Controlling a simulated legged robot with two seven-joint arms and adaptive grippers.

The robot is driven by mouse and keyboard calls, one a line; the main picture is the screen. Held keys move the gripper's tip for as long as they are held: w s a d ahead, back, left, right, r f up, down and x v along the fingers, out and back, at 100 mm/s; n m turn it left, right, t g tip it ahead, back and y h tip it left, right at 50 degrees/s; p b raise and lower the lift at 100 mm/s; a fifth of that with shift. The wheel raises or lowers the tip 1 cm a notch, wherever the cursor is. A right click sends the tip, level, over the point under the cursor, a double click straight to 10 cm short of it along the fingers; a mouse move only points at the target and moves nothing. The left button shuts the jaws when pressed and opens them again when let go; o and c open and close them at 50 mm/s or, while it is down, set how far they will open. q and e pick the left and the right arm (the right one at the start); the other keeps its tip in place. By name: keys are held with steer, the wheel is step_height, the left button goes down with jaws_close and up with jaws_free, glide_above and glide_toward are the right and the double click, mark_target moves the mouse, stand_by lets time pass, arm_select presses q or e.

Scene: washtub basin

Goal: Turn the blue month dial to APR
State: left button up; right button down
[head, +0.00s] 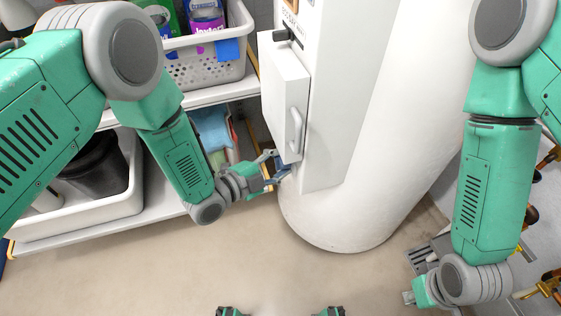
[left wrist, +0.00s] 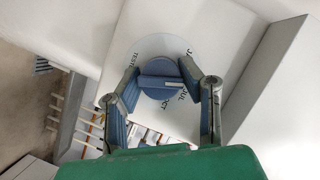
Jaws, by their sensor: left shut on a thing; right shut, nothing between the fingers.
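The blue month dial (left wrist: 160,82) sits on a pale round plate with black lettering in the left wrist view. JUL and what looks like OCT can be made out, but other letters are covered or too small. Its raised grip bar lies nearly level in that view; I cannot tell which month it marks. My left gripper (left wrist: 161,72) is closed on the dial, one finger on each side. In the head view, the left gripper (head: 276,170) is beside the white box's lower end, and the dial is hidden. My right gripper (head: 409,297) is shut and empty, low at right.
A white box with a handle (head: 294,130) is on the white panel before a large white cylinder (head: 385,110). At left are a shelf with a white basket (head: 205,68) and a white tub (head: 90,220) below. Brass-coloured fittings (head: 548,285) are at far right. Floor in front is clear.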

arm_select(q)
steer(key=shift+s+f, duration=0.1)
steer(key=o, duration=1.1)
steer(key=shift+o, duration=0.2)
steer(key=v, duration=1.2)
